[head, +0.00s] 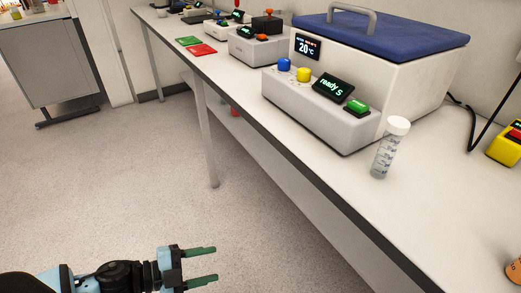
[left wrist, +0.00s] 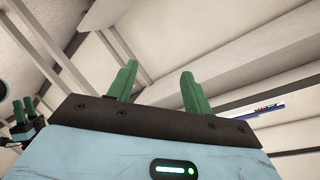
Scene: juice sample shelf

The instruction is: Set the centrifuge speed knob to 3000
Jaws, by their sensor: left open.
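The centrifuge (head: 400,75) is a large white box with a blue handled lid, standing on the bench in the head view. Its front panel has a blue knob (head: 284,65), a yellow knob (head: 304,74), a dark display reading "ready S" and a green button (head: 357,105). No speed numbers are readable, and I cannot tell which knob sets the speed. My left gripper (head: 202,265) is open and empty over the floor, well below and left of the bench. Its green fingers also show apart in the left wrist view (left wrist: 158,70). Another green-fingered gripper, likely my right (left wrist: 28,108), shows small at the left edge there.
A capped tube (head: 389,148) stands on the bench right of the green button. Smaller devices (head: 260,45) and red and green cards (head: 202,50) lie farther back. A yellow box with a red top (head: 507,147) is at the right edge. The floor left of the bench is clear.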

